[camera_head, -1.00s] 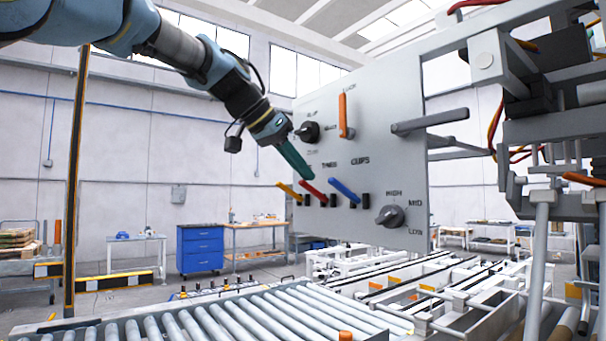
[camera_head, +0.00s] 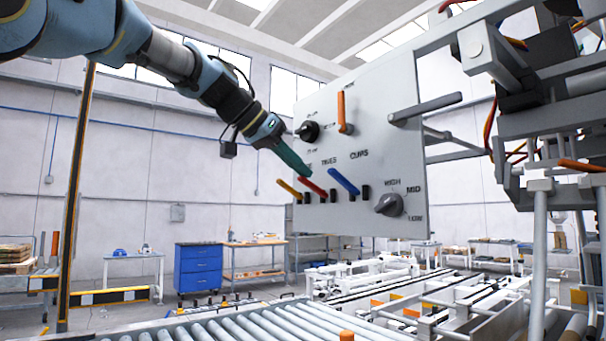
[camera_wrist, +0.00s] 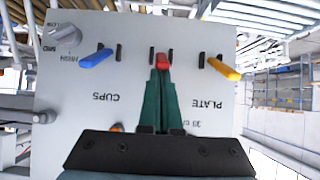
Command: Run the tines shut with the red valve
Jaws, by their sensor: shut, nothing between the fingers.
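The red valve lever (camera_head: 313,187) sticks out from the grey control panel (camera_head: 375,118), under the label TINES. It sits between a yellow lever (camera_head: 289,189) on its left and a blue lever (camera_head: 343,181) on its right. My gripper (camera_head: 302,177) is shut, with its green fingers just at the red lever's end. In the wrist view the closed fingertips (camera_wrist: 163,75) meet or nearly meet the red lever's tip (camera_wrist: 162,61); contact is hard to tell. The fingers hide part of the panel behind them. The tines themselves cannot be made out.
The panel also carries an orange handle (camera_head: 342,112), a black knob (camera_head: 308,131) and a grey HIGH/MID/LOW knob (camera_head: 389,204). A grey bar (camera_head: 425,108) juts out at the panel's right. A roller conveyor (camera_head: 265,325) lies below. Open air surrounds the arm on the left.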

